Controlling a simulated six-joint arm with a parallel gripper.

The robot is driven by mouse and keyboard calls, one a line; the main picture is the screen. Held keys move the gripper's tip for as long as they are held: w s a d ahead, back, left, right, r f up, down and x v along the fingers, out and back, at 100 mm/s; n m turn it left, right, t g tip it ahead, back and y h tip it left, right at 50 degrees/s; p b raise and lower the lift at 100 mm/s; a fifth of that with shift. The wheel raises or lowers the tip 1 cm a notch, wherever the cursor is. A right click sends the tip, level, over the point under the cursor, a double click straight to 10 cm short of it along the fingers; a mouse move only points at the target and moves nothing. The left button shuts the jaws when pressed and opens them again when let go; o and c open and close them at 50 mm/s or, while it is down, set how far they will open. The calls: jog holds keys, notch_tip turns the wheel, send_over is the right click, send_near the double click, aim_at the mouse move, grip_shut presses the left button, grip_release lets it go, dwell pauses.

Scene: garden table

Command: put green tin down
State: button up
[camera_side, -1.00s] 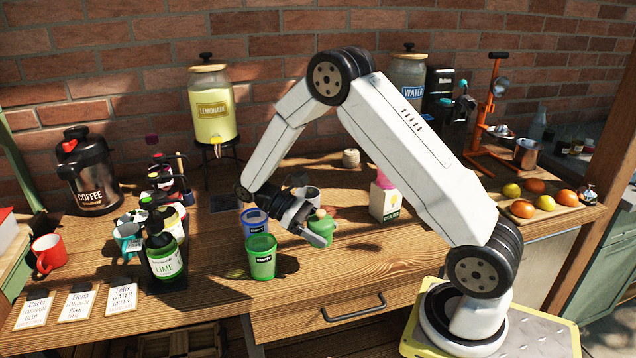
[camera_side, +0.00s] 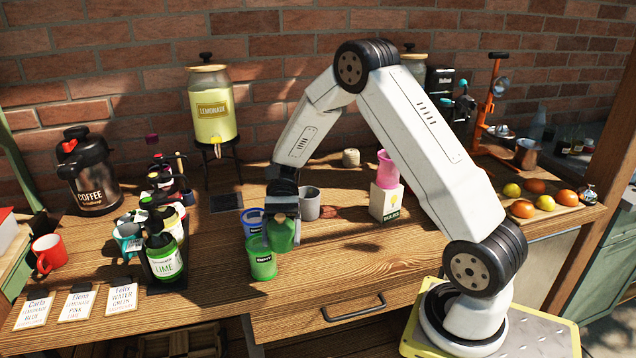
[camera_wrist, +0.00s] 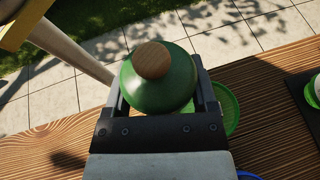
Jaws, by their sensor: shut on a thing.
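The green tin (camera_side: 281,236) is in my gripper (camera_side: 282,228) in the side view, beside the green cup (camera_side: 262,258). In the wrist view the tin (camera_wrist: 160,85) shows its domed green lid and round wooden knob between the two fingers of my gripper (camera_wrist: 162,90). The fingers are shut on it. The tin looks upright; whether its base touches the table cannot be told. The green cup's rim (camera_wrist: 228,108) shows just right of the right finger in the wrist view.
A blue cup (camera_side: 252,220) stands behind the green cup, and a grey mug (camera_side: 309,204) stands behind my gripper. A white box (camera_side: 386,203) with a pink cup (camera_side: 387,170) on it stands to the right. The wooden table (camera_side: 345,260) is clear toward the front right.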

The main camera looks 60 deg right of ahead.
jog(key=w+d+r+m+t+y, duration=0.1)
jog(key=w+r+m+t, duration=0.1)
jog(key=w+m+t, duration=1)
jog(key=w+d+f+m+t+h, duration=0.3)
jog(key=w+d+m+t+h, duration=0.4)
jog(key=d+m+h, duration=0.4)
jog(key=shift+w+d+f+m+t+h, duration=0.2)
jog(key=shift+w+d+m+t+h, duration=0.15)
jog(key=shift+d+t, duration=0.5)
jog(key=shift+f, duration=0.15)
jog(key=shift+f, duration=3.2)
jog(key=shift+f, duration=0.65)
jog(key=o, duration=1.2)
